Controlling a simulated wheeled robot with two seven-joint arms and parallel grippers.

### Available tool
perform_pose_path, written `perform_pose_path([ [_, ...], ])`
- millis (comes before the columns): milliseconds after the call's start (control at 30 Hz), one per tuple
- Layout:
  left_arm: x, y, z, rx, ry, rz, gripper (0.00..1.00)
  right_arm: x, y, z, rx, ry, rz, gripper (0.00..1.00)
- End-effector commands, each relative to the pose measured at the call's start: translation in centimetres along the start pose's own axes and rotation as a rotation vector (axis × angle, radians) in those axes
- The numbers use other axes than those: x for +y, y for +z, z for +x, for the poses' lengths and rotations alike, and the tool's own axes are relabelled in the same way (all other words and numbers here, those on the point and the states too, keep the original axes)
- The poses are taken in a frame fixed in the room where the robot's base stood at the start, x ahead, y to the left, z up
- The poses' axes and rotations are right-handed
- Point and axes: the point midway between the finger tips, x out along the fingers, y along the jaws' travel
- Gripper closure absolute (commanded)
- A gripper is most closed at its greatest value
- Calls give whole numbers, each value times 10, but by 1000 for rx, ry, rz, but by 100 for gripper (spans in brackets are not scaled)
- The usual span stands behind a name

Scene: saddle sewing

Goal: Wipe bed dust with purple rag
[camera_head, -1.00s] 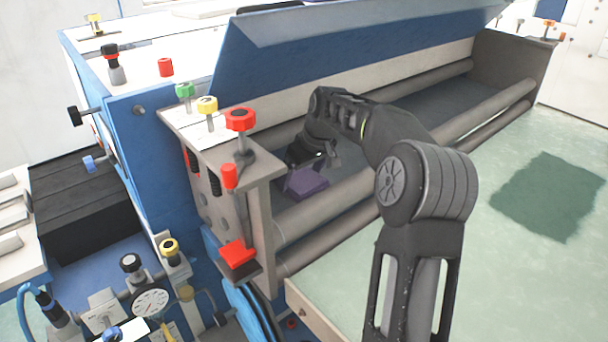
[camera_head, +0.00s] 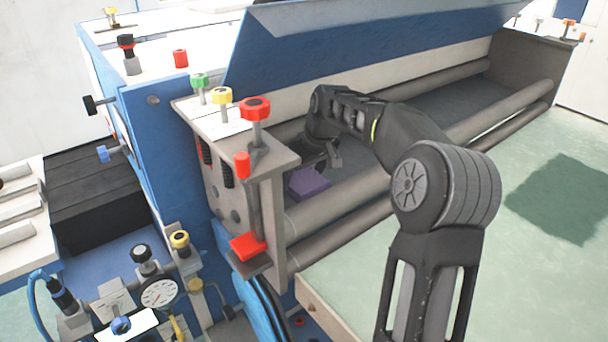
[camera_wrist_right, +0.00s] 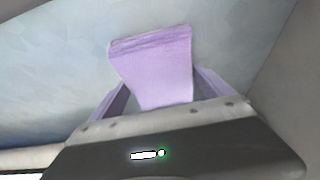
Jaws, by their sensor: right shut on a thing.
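The purple rag (camera_head: 308,182) is at the left end of the machine bed (camera_head: 458,98), beside the near roller. It also shows in the right wrist view (camera_wrist_right: 155,68), spread over a pale blue-grey surface. My right gripper (camera_head: 322,167) reaches down over the rollers and is shut on the rag. The wrist hides part of its fingers in the head view. The rag appears low over or touching the bed; I cannot tell which. I cannot clearly make out dust. My left gripper is in neither view.
Long grey rollers (camera_head: 497,112) run along the bed's front. A raised blue cover (camera_head: 345,45) overhangs its back. A grey end bracket with a red knob (camera_head: 255,107) stands close to the left of the rag. A gauge (camera_head: 160,292) sits lower left.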

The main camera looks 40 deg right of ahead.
Motion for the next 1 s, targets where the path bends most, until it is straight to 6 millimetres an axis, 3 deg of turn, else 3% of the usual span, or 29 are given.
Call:
perform_pose_path([
  [500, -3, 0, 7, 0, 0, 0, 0, -32, 1, 1, -5, -1, -1, 42],
  [1000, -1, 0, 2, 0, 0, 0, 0, -34, -5, 2, -4, -1, 0, 42],
])
